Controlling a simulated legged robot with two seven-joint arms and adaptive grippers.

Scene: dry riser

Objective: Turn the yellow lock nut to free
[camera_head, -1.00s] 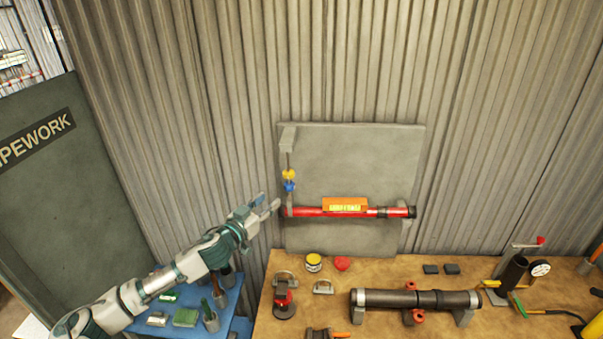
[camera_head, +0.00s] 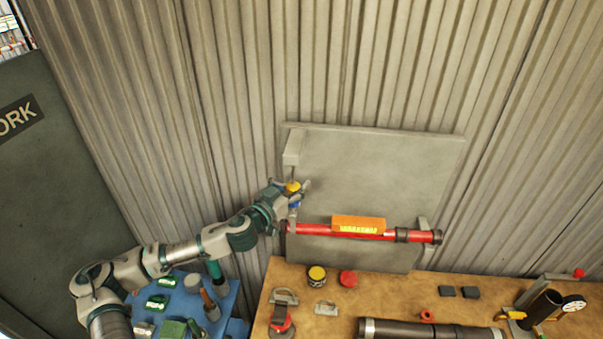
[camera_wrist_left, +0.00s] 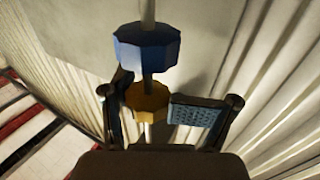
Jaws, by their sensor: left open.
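The yellow lock nut (camera_head: 292,187) sits on a thin vertical rod at the left of the grey wall panel. In the left wrist view the faceted yellow nut (camera_wrist_left: 148,98) shows between my fingers, below a larger blue nut (camera_wrist_left: 146,47) on the same rod. My left gripper (camera_head: 300,193) is open at the yellow nut, one finger on each side. The blue nut (camera_head: 294,205) is partly hidden in the head view.
A red pipe (camera_head: 310,229) with an orange label block (camera_head: 358,224) crosses the panel (camera_head: 400,170) just below the gripper. A wooden bench (camera_head: 390,290) with tins and a dark pipe stands below. A blue table (camera_head: 232,318) with small items is under my left arm.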

